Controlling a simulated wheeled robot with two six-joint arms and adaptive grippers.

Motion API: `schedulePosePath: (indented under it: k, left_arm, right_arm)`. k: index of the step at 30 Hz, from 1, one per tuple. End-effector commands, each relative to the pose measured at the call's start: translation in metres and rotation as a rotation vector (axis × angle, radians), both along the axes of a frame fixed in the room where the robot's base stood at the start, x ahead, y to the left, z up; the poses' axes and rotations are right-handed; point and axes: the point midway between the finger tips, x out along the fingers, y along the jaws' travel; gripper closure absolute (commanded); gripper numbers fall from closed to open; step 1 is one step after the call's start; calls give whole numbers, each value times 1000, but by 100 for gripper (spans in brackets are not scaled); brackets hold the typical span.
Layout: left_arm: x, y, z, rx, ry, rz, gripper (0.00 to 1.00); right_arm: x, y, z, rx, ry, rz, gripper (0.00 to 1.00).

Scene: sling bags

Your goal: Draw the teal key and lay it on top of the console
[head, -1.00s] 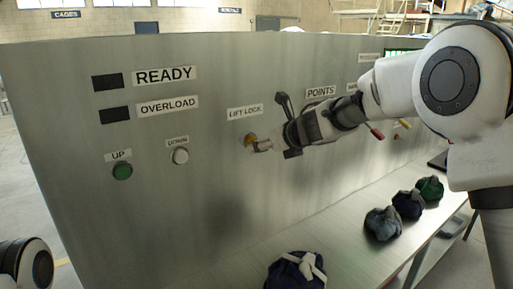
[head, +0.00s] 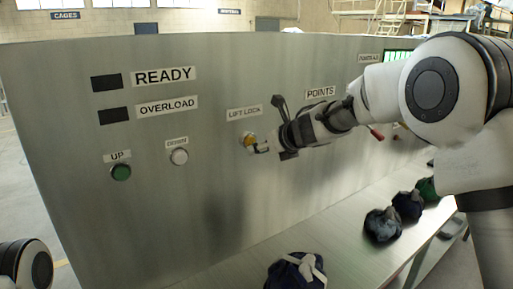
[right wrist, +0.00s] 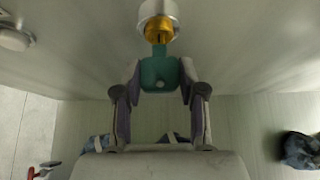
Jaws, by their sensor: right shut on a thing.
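My right gripper (head: 262,148) is shut on the teal key (right wrist: 160,73), with one finger on each side of its head, as the right wrist view shows. The key's shank points at the brass lift lock (head: 249,139), which also shows in the right wrist view (right wrist: 158,29) with a pale collar. The shank's end meets or overlaps the lock's lower part; I cannot tell whether its tip is inside. The key is hard to make out in the head view. The lock sits on the face of the tall grey console (head: 215,200). My left gripper is out of view.
A green UP button (head: 121,172) and a white button (head: 179,156) sit left of the lock. A lever (head: 279,104) stands close above my right gripper. Several tied bags, including a dark blue one (head: 296,271), lie on the ledge (head: 335,225) below.

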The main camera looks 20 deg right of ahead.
Motion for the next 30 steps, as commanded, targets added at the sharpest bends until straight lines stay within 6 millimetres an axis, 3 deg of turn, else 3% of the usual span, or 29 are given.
schedulePosePath:
  k: [30]
  left_arm:
    - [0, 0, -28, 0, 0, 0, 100]
  right_arm:
    - [-46, -17, -2, 0, 1, 0, 99]
